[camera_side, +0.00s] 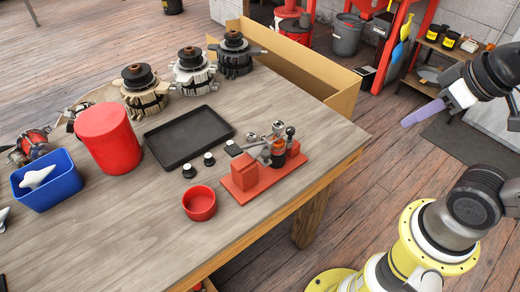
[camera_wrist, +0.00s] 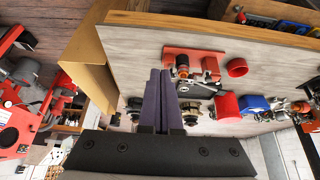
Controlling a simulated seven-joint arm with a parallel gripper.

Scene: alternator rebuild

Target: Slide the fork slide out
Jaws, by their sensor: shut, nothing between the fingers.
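A red fixture (camera_side: 268,178) stands near the table's right front edge, with a red block, an orange-and-dark cylinder and metal levers with round knobs. It also shows in the wrist view (camera_wrist: 208,56), beyond my fingers. I cannot tell which of its small parts is the fork slide; a dark-tipped lever (camera_side: 235,149) sticks out to the left. My gripper (camera_side: 403,123) is shut and empty, with purple fingers together. It hangs in the air to the right of the table, well apart from the fixture. The wrist view shows the fingers (camera_wrist: 160,72) in front.
A red cup (camera_side: 199,203), small dark-capped parts (camera_side: 209,159) and a black tray (camera_side: 173,150) lie left of the fixture. A red canister (camera_side: 108,138), a blue bin (camera_side: 47,196) and alternator parts (camera_side: 194,73) stand farther off. An open cardboard box (camera_side: 345,98) adjoins the table's back.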

